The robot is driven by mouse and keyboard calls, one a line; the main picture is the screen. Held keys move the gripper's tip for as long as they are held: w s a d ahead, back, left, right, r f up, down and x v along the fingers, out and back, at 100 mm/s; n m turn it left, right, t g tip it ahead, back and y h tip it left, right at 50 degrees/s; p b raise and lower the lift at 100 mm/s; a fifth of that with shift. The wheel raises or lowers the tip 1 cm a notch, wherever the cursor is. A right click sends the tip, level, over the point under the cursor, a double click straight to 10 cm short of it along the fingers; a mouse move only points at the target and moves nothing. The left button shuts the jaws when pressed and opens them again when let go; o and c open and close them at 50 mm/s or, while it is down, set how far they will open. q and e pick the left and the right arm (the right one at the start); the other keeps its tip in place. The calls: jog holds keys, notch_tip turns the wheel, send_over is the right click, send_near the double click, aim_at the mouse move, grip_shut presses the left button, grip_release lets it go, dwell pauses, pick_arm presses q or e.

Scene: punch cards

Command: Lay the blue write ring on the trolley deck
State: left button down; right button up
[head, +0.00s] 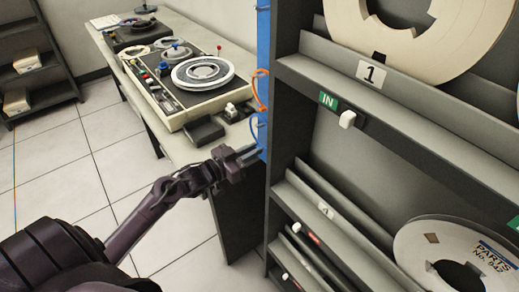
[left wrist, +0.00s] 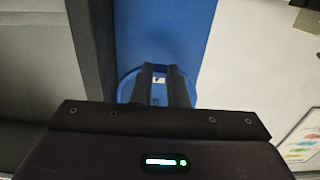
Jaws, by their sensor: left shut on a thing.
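My left gripper (head: 254,153) reaches the edge of the blue panel on the side of the rack and is shut on the blue write ring. In the left wrist view the gripper's dark fingers (left wrist: 164,82) lie over the blue write ring (left wrist: 127,88), whose rim shows on both sides of them. A small white mark shows between the fingertips. The ring is close in front of the blue panel (left wrist: 165,30); I cannot tell whether it touches it. The trolley deck and my right gripper are not in view.
Orange rings (head: 260,90) hang on the blue panel (head: 264,40) above my left gripper. The grey rack (head: 285,120) with tape reels stands at the right. A desk (head: 190,150) with a tape machine (head: 185,85) is behind. Tiled floor at the left is clear.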

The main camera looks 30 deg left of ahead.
pick_arm(q)
jog(key=p+v, duration=0.5)
jog(key=v, duration=0.6)
jog(key=shift+p, duration=0.4)
jog(key=shift+w, duration=0.1)
dwell(0.3)
jog(key=s+d+r+n+y, duration=0.2)
jog(key=d+r, duration=0.3)
jog(key=d, duration=0.3)
jog(key=s+d+r+n+t+y, duration=0.1)
jog(key=s+d+r+y, duration=0.3)
jog(key=d, duration=0.5)
jog(key=shift+s+r+n+y, duration=0.35)
jog(key=shift+r+n, duration=0.35)
jog(key=shift+r, duration=0.3)
jog(key=shift+s+d, duration=0.1)
jog(key=shift+d, duration=0.05)
